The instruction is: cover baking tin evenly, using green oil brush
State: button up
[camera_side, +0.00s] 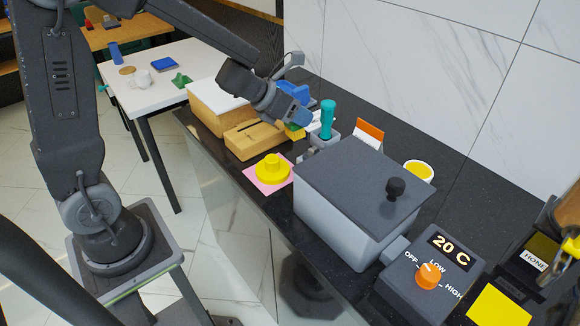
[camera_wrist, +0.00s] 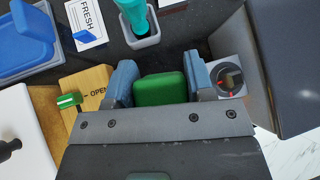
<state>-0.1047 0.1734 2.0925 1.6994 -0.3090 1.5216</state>
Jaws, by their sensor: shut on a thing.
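My gripper (camera_wrist: 158,78) is shut on a green block-like piece (camera_wrist: 160,89), which fills the space between its blue fingers in the wrist view. It looks like the handle of the green oil brush; any bristles are hidden. In the side view my gripper (camera_side: 298,118) is over the counter, just left of a teal-handled tool (camera_side: 327,117). That tool stands upright in a grey holder and also shows in the wrist view (camera_wrist: 134,12). I cannot make out a baking tin in either view.
A grey lidded box (camera_side: 350,185) with a black knob stands at right, beside a heat dial unit (camera_side: 428,275). A slotted wooden box (camera_side: 254,139), a yellow knobbed disc (camera_side: 271,169) and a blue container (camera_wrist: 25,45) are nearby. A white side table (camera_side: 160,95) stands behind.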

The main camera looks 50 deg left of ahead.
jog(key=w+a+r, duration=0.2)
jog(key=w+a, duration=0.4)
jog(key=w, duration=0.1)
jog(key=w+a+r, duration=0.3)
jog(key=w+a, duration=0.4)
jog(key=w, duration=0.1)
jog(key=w+a+f+y, duration=0.1)
jog(key=w+a, duration=0.1)
jog(key=a, duration=0.7)
jog(key=w+a+f, duration=0.1)
jog(key=w+a, duration=0.2)
jog(key=a, duration=0.5)
jog(key=shift+m+g, duration=0.3)
jog(key=shift+g, duration=0.1)
jog(key=shift+f, duration=2.2)
